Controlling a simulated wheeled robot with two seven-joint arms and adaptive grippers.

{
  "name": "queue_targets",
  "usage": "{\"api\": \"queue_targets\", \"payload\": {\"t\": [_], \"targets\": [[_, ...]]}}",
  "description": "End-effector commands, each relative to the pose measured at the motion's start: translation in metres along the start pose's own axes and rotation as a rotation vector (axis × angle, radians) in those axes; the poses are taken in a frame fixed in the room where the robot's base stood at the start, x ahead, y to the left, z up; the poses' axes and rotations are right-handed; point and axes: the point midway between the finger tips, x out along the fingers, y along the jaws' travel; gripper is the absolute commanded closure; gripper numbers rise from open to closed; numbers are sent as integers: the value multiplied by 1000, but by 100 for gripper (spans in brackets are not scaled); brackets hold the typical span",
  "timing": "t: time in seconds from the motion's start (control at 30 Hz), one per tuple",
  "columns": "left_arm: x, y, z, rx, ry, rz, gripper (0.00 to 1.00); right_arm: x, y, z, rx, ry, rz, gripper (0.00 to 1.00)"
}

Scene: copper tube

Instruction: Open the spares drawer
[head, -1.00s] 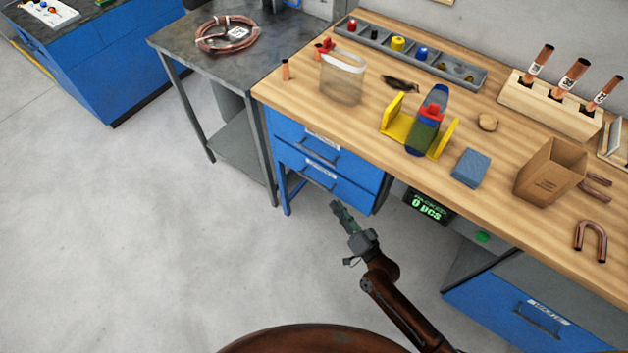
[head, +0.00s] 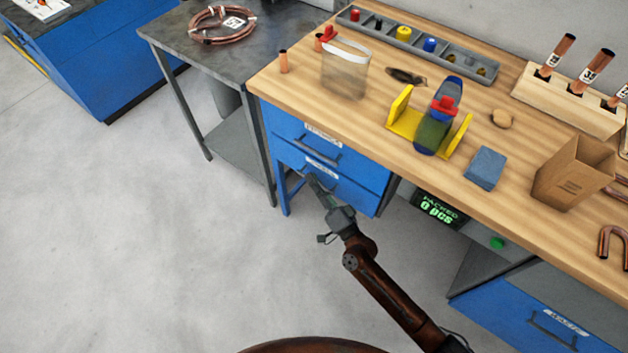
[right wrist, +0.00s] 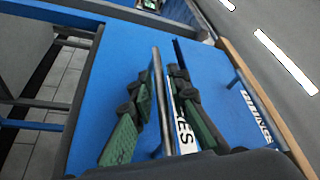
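The spares drawer (head: 350,193) is the lower blue drawer under the left end of the wooden bench, and it looks closed. Its label, partly hidden and ending in "RES", shows in the right wrist view (right wrist: 185,125). Its grey bar handle (right wrist: 159,75) runs between the two green fingers there. My right gripper (head: 313,181) is at the front of this drawer. In the right wrist view the right gripper (right wrist: 157,88) is open, with one finger on each side of the handle and gaps visible. My left gripper is not in view.
Another blue drawer (head: 300,135) with its own handle sits directly above. The wooden bench top (head: 375,120) overhangs both. A grey side table (head: 180,50) stands to the left. A packed-count display (head: 438,209) hangs right of the drawers. The floor in front is clear.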

Motion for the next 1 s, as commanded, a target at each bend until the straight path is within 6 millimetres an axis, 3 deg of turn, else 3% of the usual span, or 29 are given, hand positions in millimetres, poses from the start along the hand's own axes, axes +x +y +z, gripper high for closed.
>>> {"api": "queue_targets", "payload": {"t": [0.27, 0.5, 1.0], "targets": [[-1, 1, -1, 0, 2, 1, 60, 2, 0, 0, -1, 0, 0, 84], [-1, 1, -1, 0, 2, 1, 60, 2, 0, 0, -1, 0, 1, 100], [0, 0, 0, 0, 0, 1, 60, 1, 1, 0, -2, 0, 1, 100]]}}
